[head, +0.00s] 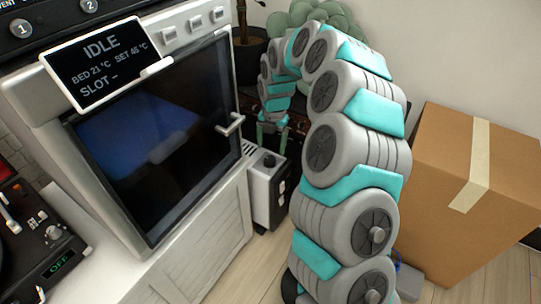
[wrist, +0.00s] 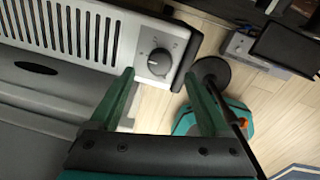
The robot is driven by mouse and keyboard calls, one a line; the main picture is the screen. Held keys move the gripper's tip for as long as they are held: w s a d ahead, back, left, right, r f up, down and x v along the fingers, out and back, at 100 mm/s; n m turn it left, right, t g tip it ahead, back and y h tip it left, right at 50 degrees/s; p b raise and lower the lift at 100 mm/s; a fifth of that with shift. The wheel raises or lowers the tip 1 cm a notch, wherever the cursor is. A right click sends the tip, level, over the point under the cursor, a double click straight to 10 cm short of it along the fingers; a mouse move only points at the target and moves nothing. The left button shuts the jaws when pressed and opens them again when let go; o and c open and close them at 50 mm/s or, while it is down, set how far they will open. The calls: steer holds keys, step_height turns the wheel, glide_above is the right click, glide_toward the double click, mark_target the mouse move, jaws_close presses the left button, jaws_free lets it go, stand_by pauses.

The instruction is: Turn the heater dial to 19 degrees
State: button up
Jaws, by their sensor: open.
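The heater (head: 263,193) is a low pale box with a vent grille on the floor, just right of the white cabinet machine. Its dark round dial (head: 269,160) is on top. In the wrist view the dial (wrist: 159,62) sits on a white panel at the end of the grille, with small markings around it that are too small to read. My gripper (head: 272,133) is above the heater, pointing down. In the wrist view my gripper's green fingers (wrist: 159,75) are apart, one on each side of the dial, with nothing between them gripped. I cannot tell their height above it.
The white machine (head: 200,240) with a dark glass door and protruding handle (head: 231,125) stands close left of the heater. Its display (head: 100,60) reads IDLE. A cardboard box (head: 455,200) stands on the right. A potted plant (head: 248,55) is behind. Some wooden floor is clear.

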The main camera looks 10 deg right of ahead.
mark_target(270, 159)
step_height(270, 159, down, 5)
steer(key=shift+a+f, duration=0.1)
steer(key=shift+f, duration=0.1)
steer(key=shift+w, duration=0.1)
steer(key=shift+c, duration=0.2)
jaws_close()
stand_by(0.4)
